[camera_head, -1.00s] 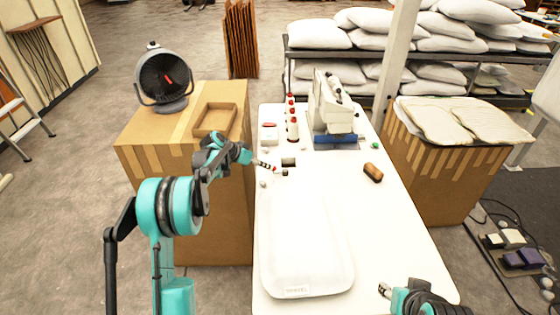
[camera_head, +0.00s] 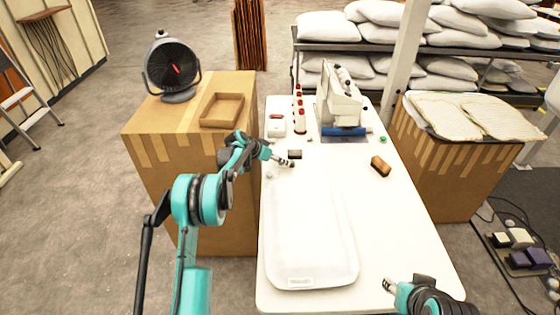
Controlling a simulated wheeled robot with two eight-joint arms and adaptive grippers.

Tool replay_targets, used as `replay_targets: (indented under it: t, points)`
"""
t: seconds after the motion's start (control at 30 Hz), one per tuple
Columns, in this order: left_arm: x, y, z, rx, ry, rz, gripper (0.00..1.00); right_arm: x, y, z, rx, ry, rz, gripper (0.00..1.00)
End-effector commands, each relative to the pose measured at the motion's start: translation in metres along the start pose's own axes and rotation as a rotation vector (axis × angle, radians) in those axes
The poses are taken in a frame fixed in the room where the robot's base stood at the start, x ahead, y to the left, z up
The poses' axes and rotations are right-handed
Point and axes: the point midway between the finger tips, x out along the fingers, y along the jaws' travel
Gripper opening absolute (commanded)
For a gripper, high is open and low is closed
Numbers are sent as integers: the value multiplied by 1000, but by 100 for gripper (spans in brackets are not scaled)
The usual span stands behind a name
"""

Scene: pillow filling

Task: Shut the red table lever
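My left gripper (camera_head: 283,161) reaches in over the left side of the white table (camera_head: 400,240). Its tip is low at a small dark fitting beside a black block (camera_head: 295,154). The gripper covers most of this fitting, and no red lever shows clearly there. I cannot tell whether its fingers are open or shut, or touching. A white box with a red top part (camera_head: 277,117) stands farther back on the table. My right gripper (camera_head: 389,286) is near the table's front right, apart from everything; its finger state is too small to tell.
A white pillow (camera_head: 310,240) lies on the table's left front. A brown block (camera_head: 381,166) lies to the right. A sewing machine (camera_head: 340,100) and red-topped spools (camera_head: 299,110) stand at the back. A cardboard box with a fan (camera_head: 172,68) stands left.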

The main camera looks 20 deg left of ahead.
Motion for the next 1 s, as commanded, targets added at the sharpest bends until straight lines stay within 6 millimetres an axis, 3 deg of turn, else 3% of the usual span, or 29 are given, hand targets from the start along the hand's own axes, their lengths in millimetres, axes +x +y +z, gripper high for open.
replay_targets:
  t: [0.03,0.13,0.17,0.67,1.0]
  points:
    - [0,0,0,0,0,0,29,0,0,0,0,0,0,40]
    - [0,0,0,0,0,0,3,0,0,0,0,0,0,40]
    - [0,0,0,0,0,0,0,0,0,0,0,0,0,40]
    - [0,2,1,-24,7,-26,0,2,0,1,0,0,0,40]
    - [-2,14,6,-173,49,-175,0,9,0,7,0,0,0,40]
